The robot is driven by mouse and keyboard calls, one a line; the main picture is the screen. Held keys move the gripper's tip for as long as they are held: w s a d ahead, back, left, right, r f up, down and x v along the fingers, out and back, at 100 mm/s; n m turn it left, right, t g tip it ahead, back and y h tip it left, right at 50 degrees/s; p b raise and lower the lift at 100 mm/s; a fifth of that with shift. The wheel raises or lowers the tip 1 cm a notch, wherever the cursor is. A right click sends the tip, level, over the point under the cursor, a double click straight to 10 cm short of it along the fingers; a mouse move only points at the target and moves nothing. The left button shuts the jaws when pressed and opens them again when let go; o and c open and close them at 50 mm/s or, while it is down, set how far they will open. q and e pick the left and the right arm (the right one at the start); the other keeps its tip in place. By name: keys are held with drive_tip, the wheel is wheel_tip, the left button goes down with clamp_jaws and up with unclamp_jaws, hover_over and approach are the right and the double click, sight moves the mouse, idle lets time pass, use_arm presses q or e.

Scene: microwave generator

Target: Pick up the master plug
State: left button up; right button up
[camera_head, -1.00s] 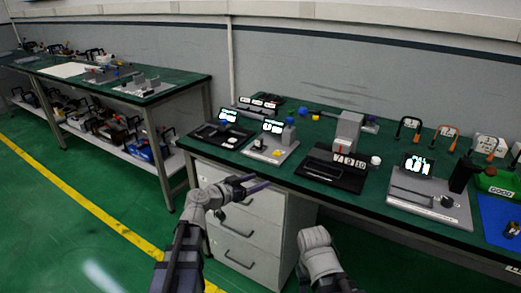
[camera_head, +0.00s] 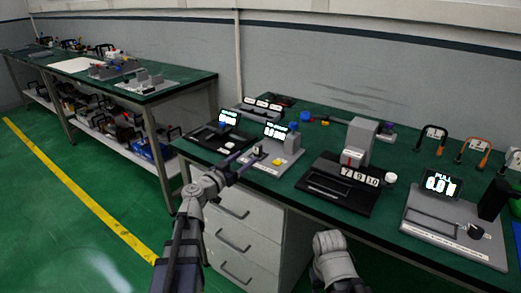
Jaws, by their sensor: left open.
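I cannot tell for certain which small part is the master plug. On the nearer green bench, a grey station with a lit display (camera_head: 276,130) has a grey block with a blue top (camera_head: 293,128) and a small yellow piece (camera_head: 277,162). My left gripper (camera_head: 249,158) is open, with its dark purple fingers over the front left part of this station; no part shows between them. My right arm's grey link (camera_head: 332,252) is at the bottom centre, below the bench edge, and its fingers do not show.
A black tray station (camera_head: 207,137) stands left of the gripper. A grey box (camera_head: 362,141) on a black base marked 7 9 10 stands to the right, then a grey display station (camera_head: 455,225). Drawers (camera_head: 240,235) are under the bench. A second bench (camera_head: 182,82) is at the left.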

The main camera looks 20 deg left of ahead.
sight(256, 148)
use_arm(q)
drive_tip(key=shift+a+x, duration=0.15)
drive_tip(key=shift+x, duration=1.8)
drive_tip(key=shift+a+x, duration=0.15)
drive_tip(key=shift+x, duration=1.85)
drive_tip(key=shift+r, duration=0.1)
clamp_jaws()
